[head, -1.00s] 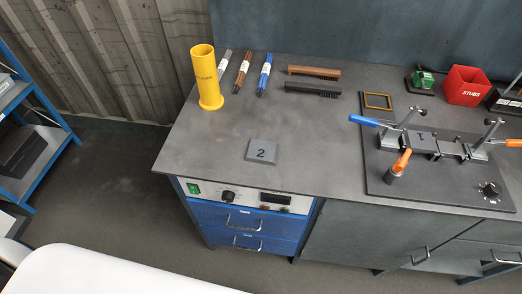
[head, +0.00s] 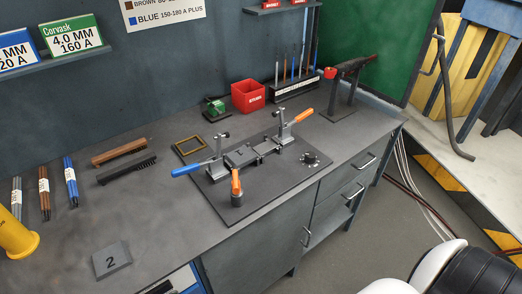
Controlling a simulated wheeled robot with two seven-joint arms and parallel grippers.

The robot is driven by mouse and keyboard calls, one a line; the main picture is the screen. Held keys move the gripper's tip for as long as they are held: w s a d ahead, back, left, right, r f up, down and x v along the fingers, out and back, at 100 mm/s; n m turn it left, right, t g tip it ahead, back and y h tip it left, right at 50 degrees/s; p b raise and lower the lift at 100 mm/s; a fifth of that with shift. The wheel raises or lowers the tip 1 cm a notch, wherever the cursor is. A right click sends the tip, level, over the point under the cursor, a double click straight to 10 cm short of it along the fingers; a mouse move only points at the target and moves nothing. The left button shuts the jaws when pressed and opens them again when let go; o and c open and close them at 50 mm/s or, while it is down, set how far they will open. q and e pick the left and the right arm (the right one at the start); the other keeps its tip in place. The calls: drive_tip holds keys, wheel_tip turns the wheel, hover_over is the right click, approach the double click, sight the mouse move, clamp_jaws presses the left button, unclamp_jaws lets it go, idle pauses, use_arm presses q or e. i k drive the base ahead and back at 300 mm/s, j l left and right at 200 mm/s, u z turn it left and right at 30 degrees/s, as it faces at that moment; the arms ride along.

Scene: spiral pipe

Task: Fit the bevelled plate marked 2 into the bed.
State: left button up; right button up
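The grey plate marked 2 (head: 111,261) lies flat on the bench near the front left edge, number facing up. The bed (head: 266,147) sits on a dark base plate at the middle of the bench. A grey plate (head: 240,157) lies in the left part of the bed; its mark is too small to read for sure. A blue-handled clamp (head: 186,171) stands at the bed's left end and an orange-handled clamp (head: 302,116) at its right end. Another orange handle (head: 236,184) stands upright in front. Neither gripper is in view.
A yellow tube (head: 15,238), several rod bundles (head: 43,187) and two brushes (head: 126,171) are at the left. A yellow frame (head: 190,146), a red box (head: 248,96) and a torch stand (head: 341,95) are behind and right. Bench between plate 2 and the base plate is clear.

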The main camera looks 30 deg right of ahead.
sight(263, 149)
drive_tip(key=j+z, duration=0.15)
drive_tip(key=z, duration=0.3)
drive_tip(key=j+z, duration=0.15)
drive_tip(key=z, duration=0.25)
drive_tip(key=j+z, duration=0.15)
drive_tip(key=z, duration=0.3)
drive_tip(key=j+z, duration=0.1)
drive_tip(key=z, duration=0.35)
drive_tip(key=k+j+z, duration=0.4)
drive_tip(key=k+j, duration=0.25)
drive_tip(key=j, duration=0.2)
drive_tip(key=k+j+z, duration=0.45)
drive_tip(key=k+j, duration=0.45)
drive_tip(key=k, duration=0.15)
drive_tip(key=i, duration=0.5)
